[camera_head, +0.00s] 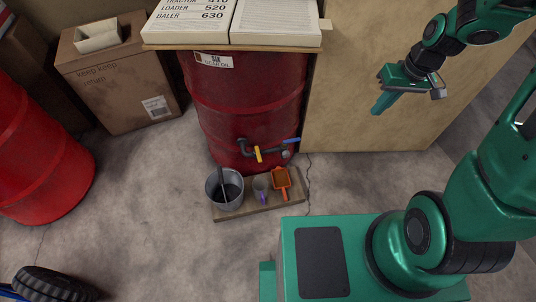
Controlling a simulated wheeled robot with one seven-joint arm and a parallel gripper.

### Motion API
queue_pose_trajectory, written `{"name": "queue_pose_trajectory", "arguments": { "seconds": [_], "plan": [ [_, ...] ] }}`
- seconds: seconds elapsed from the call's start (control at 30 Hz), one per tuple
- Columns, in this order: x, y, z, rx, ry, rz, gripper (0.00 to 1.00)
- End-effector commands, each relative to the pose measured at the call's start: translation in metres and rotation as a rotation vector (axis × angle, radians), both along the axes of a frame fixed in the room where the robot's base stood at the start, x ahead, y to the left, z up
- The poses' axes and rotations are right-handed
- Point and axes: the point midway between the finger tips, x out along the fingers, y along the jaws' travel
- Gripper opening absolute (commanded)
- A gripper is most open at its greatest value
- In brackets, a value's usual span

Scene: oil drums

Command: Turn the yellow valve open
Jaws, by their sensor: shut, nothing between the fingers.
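The yellow valve handle (258,154) sits on a dark pipe fitting (247,146) low on the front of the red oil drum (250,105). The handle points roughly up and down in the picture. A blue handle (292,140) is on the right end of the same piping. My gripper (378,108) is shut and empty. It hangs in the air to the upper right of the valve, in front of the wooden panel, well apart from the valve.
A wooden board (235,210) below the valve carries a metal bucket (224,188), a small cup (262,187) and an orange scoop (281,181). A cardboard box (125,85) and another red drum (35,150) stand left. A wooden panel (360,60) stands right. The concrete floor front left is mostly clear.

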Motion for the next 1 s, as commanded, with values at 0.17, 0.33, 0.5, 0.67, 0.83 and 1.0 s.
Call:
{"name": "queue_pose_trajectory", "arguments": {
  "seconds": [0.17, 0.33, 0.5, 0.67, 0.83, 1.0],
  "plan": [
    [0.032, 0.039, -0.049, 0.061, -0.036, 0.105, 0.00],
    [0.054, 0.077, -0.094, 0.126, -0.078, 0.182, 0.00],
    [0.067, 0.116, -0.141, 0.193, -0.120, 0.236, 0.00],
    [0.072, 0.151, -0.184, 0.254, -0.157, 0.268, 0.00],
    [0.070, 0.185, -0.230, 0.313, -0.194, 0.279, 0.00],
    [0.064, 0.208, -0.266, 0.355, -0.225, 0.274, 0.00]
  ]
}}
